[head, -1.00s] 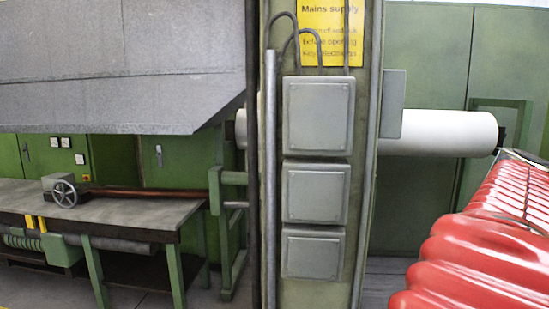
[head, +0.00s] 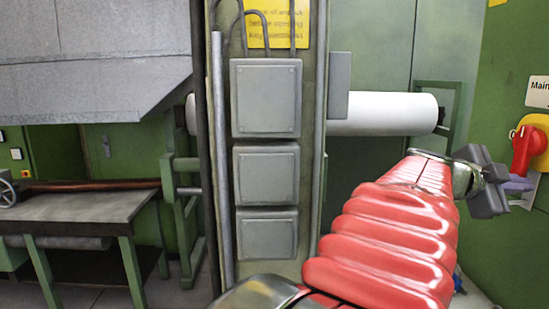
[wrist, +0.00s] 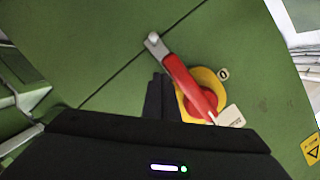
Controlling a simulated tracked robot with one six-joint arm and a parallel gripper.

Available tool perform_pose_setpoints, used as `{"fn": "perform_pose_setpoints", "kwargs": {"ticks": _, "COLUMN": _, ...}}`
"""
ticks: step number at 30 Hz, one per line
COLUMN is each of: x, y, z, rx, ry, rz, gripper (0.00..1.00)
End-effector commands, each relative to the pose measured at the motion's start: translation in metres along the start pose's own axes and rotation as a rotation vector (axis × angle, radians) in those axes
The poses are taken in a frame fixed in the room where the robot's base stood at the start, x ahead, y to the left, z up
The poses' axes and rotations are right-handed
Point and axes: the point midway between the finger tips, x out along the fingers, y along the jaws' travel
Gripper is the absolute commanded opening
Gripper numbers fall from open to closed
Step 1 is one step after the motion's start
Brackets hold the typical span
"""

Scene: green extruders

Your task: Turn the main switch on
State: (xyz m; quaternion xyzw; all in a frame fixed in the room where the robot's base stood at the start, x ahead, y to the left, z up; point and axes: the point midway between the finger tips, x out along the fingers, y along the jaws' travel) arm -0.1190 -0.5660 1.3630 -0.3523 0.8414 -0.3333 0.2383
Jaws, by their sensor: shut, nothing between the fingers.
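The main switch is a red rotary handle (head: 528,150) on a yellow round plate (head: 537,122), on a green cabinet at the right edge of the head view. In the wrist view the red handle (wrist: 188,86) points up and left across its yellow plate (wrist: 208,82). My gripper (head: 488,182) is at the end of the red ribbed arm, left of and slightly below the handle. In the wrist view my shut, empty fingers (wrist: 158,97) appear just left of the handle. Whether they touch it I cannot tell.
A sign starting "Main" (head: 539,92) is above the switch, cut off by the frame. A pillar with grey boxes (head: 266,98) and a white roll (head: 382,113) stand behind my arm. A workbench (head: 90,215) is at left. Green panel (wrist: 120,50) surrounds the switch.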

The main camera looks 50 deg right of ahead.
Motion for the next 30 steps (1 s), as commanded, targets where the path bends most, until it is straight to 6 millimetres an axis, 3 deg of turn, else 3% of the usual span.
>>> {"fn": "perform_pose_setpoints", "kwargs": {"ticks": 21, "x": 0.0, "y": -0.001, "z": 0.006, "rx": -0.002, "ry": -0.005, "rz": 0.0, "gripper": 0.0}}
{"fn": "perform_pose_setpoints", "kwargs": {"ticks": 30, "x": -0.029, "y": -0.001, "z": 0.004, "rx": 0.0, "ry": -0.003, "rz": -0.003, "gripper": 0.0}}
